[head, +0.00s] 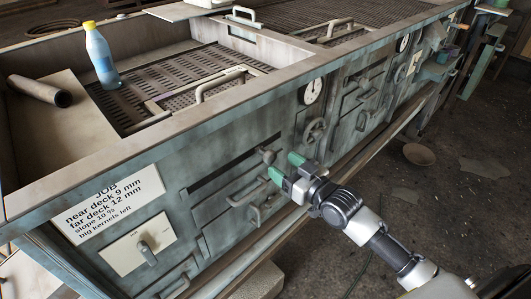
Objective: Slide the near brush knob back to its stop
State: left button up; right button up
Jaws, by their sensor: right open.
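The near brush knob (268,155) is a small grey round knob. It sits at the right end of a long dark slot (222,173) in the front panel of a worn blue-green machine. My right gripper (286,167) is open, with green finger pads, just right of and below the knob. The knob looks outside the space between the fingers; whether a finger touches it I cannot tell. My left gripper is not in view.
Handles (252,205) stick out below the slot. A handwheel (314,131) and a dial (313,91) are to the right. A lever (147,252) on a white plate is lower left. A blue bottle (101,55) stands on top. Open floor (450,190) lies right.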

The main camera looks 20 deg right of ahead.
aim_at(214, 174)
jog(key=x, duration=0.7)
jog(key=shift+w+a, duration=0.1)
jog(key=shift+w, duration=0.05)
grip_shut()
jog(key=a+p, duration=0.1)
jog(key=a, duration=0.1)
jog(key=s+a+p, duration=0.1)
jog(key=a+p, duration=0.1)
jog(key=s+a+p, duration=0.1)
jog(key=a+p, duration=0.1)
jog(key=shift+s+r, duration=0.2)
jog(key=shift+s, duration=0.05)
jog(key=s+a, duration=0.1)
jog(key=a, duration=0.1)
jog(key=a+p, duration=0.1)
jog(key=a, duration=0.1)
jog(key=s+a+p, duration=0.1)
jog(key=a, duration=0.2)
jog(key=shift+s+f, duration=0.3)
jog(key=shift+s, duration=0.05)
grip_release()
jog(key=shift+s, duration=0.1)
